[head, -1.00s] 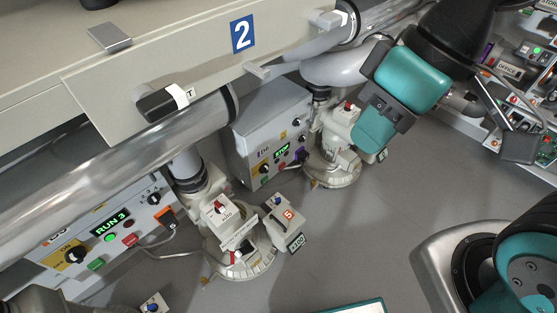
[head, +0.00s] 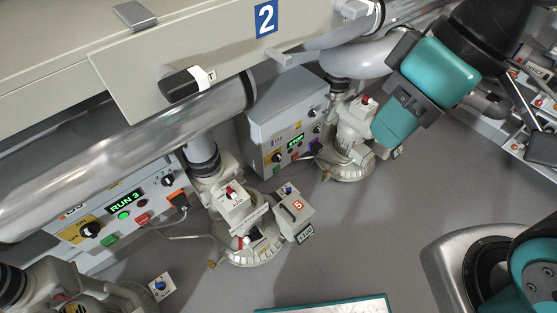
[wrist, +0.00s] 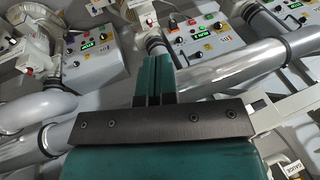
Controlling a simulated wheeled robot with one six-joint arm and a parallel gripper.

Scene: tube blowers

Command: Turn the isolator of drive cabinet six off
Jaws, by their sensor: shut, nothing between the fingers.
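My gripper (head: 384,140) hangs at the upper right in the head view, pointing down and left. In the wrist view its teal fingers (wrist: 154,76) are together with nothing between them. A grey drive cabinet (head: 262,112) with a small green display stands behind it to the left, with a black knob on yellow (head: 277,158). Another cabinet (head: 150,203) at the left reads RUN 3, with a black isolator knob (head: 90,230) on a yellow plate. The wrist view shows several cabinets (wrist: 96,67) with green displays. I cannot read a six on any. The fingers touch none.
White valve units (head: 245,215) stand on the grey floor, one block (head: 294,218) tagged 5. A crowded panel (head: 535,75) is at the upper right. The middle floor (head: 350,240) is clear.

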